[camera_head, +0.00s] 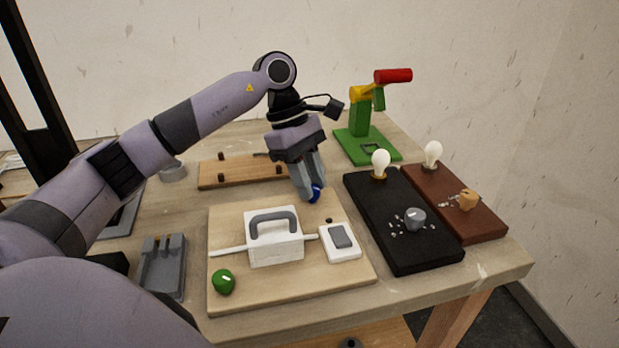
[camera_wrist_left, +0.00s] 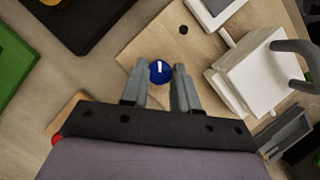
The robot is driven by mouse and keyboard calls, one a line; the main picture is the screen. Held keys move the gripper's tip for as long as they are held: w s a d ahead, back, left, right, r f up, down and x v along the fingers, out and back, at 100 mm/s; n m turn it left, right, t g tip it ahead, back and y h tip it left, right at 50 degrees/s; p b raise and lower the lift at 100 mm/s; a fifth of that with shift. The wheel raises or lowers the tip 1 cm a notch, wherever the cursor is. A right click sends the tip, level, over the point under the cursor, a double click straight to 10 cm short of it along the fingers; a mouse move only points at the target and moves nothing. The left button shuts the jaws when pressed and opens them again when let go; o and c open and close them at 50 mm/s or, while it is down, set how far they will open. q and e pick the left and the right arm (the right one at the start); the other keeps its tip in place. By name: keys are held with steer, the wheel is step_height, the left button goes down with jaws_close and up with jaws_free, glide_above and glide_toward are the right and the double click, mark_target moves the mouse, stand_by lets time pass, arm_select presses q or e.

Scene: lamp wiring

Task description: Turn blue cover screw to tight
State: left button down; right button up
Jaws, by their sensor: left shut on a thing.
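The blue cover screw (camera_head: 316,193) is a round blue knob at the back right corner of the light wooden board (camera_head: 230,293). In the left wrist view the blue screw (camera_wrist_left: 160,71) shows a white mark on its top and sits between my fingertips. My left gripper (camera_head: 312,192) points down from above and is shut on the blue screw; its fingers also show in the left wrist view (camera_wrist_left: 160,76). The white cover box (camera_head: 275,250) with a grey handle stands on the board. My right gripper is not in view.
A green knob (camera_head: 223,281) and a white switch (camera_head: 340,243) are on the same board. To the right are a black board (camera_head: 400,255) and a brown board (camera_head: 480,220) with bulbs. A green stand (camera_head: 365,146) is behind. A grey holder (camera_head: 163,266) is at left.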

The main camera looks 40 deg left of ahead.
arm_select(q)
steer(key=c, duration=0.8)
jaws_free()
steer(key=shift+c, duration=0.2)
steer(key=shift+r, duration=0.1)
steer(key=v, duration=0.7)
